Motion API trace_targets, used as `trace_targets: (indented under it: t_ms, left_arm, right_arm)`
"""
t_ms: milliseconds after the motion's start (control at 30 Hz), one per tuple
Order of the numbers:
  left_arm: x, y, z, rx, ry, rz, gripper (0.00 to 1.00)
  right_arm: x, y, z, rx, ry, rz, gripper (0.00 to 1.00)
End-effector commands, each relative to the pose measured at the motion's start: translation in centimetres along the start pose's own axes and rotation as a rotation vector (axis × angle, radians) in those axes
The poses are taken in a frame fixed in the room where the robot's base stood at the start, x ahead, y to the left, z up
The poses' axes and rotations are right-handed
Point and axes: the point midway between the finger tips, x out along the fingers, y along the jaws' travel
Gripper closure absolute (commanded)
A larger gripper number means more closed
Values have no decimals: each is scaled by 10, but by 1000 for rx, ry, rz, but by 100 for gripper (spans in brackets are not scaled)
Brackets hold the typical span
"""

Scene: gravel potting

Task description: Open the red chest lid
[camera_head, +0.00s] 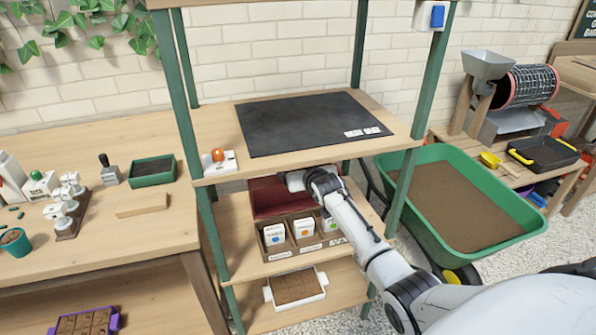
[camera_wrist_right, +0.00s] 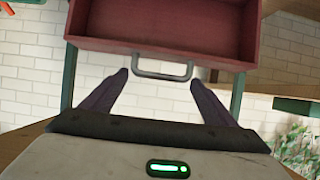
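The red chest lid (camera_head: 268,198) stands raised at the back of a wooden chest (camera_head: 305,240) on the middle shelf of the rack. Cartons show in the chest's open compartments. In the right wrist view the lid (camera_wrist_right: 165,30) fills the top, hollow side showing, with a grey metal handle (camera_wrist_right: 162,72) on its near edge. My right gripper (camera_wrist_right: 158,78) is open, its two fingertips apart on either side of the handle; I cannot tell whether they touch it. In the head view my right arm reaches in to the lid and its wrist (camera_head: 292,181) hides part of it. My left gripper is out of view.
A shelf board with a black mat (camera_head: 310,122) lies just above the chest. Green posts (camera_head: 182,100) frame the rack. A white tray (camera_head: 297,290) sits on the shelf below. A green wheelbarrow (camera_head: 490,190) of soil stands to the right.

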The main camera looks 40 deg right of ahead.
Motion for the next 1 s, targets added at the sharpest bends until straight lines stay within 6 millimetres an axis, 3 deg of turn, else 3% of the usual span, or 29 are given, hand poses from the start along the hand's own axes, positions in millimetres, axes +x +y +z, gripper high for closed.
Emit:
trace_targets:
  t_ms: [33, 467, 767, 1000]
  left_arm:
    - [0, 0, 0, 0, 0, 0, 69]
    - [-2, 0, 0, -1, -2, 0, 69]
    - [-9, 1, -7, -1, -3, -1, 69]
    - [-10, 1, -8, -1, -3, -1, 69]
  right_arm:
    - [-1, 5, -13, 0, 23, 6, 14]
    - [-8, 1, -6, 1, 9, 1, 14]
    - [-55, 4, -8, 0, 15, 4, 14]
    - [-104, 3, 18, 1, 10, 3, 14]
